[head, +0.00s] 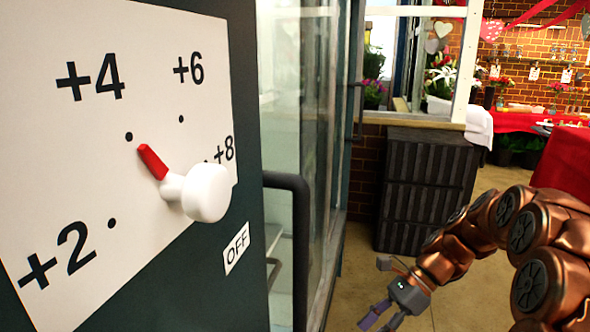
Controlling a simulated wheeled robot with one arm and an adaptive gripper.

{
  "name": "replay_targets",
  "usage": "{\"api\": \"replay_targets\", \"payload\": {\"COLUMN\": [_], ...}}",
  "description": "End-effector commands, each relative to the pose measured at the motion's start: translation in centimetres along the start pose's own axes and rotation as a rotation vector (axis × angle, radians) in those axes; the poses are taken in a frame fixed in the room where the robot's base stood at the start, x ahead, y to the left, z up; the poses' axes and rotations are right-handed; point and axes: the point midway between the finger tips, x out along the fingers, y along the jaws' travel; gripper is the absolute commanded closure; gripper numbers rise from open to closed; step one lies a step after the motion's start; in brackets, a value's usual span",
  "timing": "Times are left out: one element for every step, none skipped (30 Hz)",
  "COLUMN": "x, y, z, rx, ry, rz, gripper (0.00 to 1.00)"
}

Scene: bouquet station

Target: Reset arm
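My gripper (379,314) is at the lower middle right of the head view, at the end of my copper-coloured arm. Its fingers point down and to the left, with a gap between them, and nothing shows between them. It is in free air over the floor, apart from the dial panel. The arm comes in from the right edge, bent, and the gripper's fingertips are close to the bottom edge.
A white dial panel (60,150) at left has a white knob (206,192) with a red pointer (152,162) near the +4 dot. A black door handle (301,250) sticks out beside the glass door (318,150). Dark drawers (428,185) stand behind the gripper. Tan floor (358,275) is clear.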

Motion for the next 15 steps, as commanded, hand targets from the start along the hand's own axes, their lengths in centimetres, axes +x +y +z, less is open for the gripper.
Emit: {"api": "replay_targets", "payload": {"x": [-0.4,-0.4,-0.5,-0.5,-0.5,-0.5,-0.6,-0.6,-0.7,-0.7,-0.8,-0.8,-0.8,-0.9,-1.0], "y": [1.2,1.7,2.5,3.0,3.6,4.4,5.0,5.5,6.3,6.9,7.5,8.3,8.9,9.5,10.3], "z": [1.4,1.8,2.5,2.9,3.2,3.7,4.1,4.5,4.9,5.2,5.6,6.0,6.3,6.5,6.9], "rx": [-0.042,-0.071,-0.109,-0.135,-0.160,-0.196,-0.224,-0.251,-0.286,-0.314,-0.340,-0.376,-0.402,-0.429,-0.464], "ry": [0.024,0.040,0.060,0.074,0.089,0.109,0.124,0.139,0.160,0.175,0.189,0.209,0.223,0.236,0.256], "rz": [0.009,0.013,0.018,0.023,0.028,0.036,0.041,0.046,0.053,0.060,0.066,0.076,0.085,0.093,0.102], "gripper": [0.57,0.57,0.57,0.57,0.57,0.57,0.57,0.57,0.57,0.57,0.57,0.57,0.57,0.57,0.57]}}
